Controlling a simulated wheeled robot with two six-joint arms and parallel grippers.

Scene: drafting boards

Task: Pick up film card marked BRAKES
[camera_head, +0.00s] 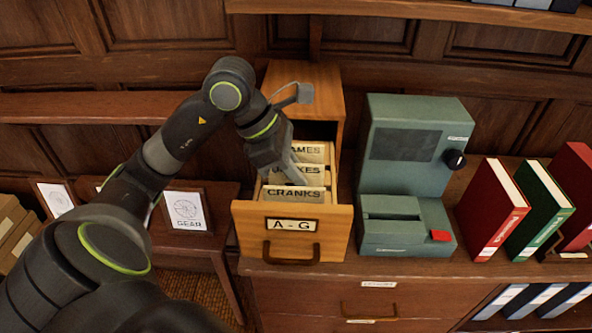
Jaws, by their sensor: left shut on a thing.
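An open wooden card drawer marked A - G (334,240) holds several cream film cards upright. The front card reads CRANKS (294,194). Behind it stands the middle card, the BRAKES card (312,174), its first letters hidden so that only its ending shows. The rear card, ending in AMES (314,150), is also partly covered. My left gripper (292,173) reaches down into the drawer and is shut on the BRAKES card, which still sits among the others. Its fingertips are partly hidden by the cards. My right gripper is out of view.
A green-grey viewer machine (405,170) with a dark screen, black knob and red button stands right of the drawer. Red and green binders (541,208) stand further right. A framed GEAR picture (187,211) is at left. A shelf (420,10) runs above.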

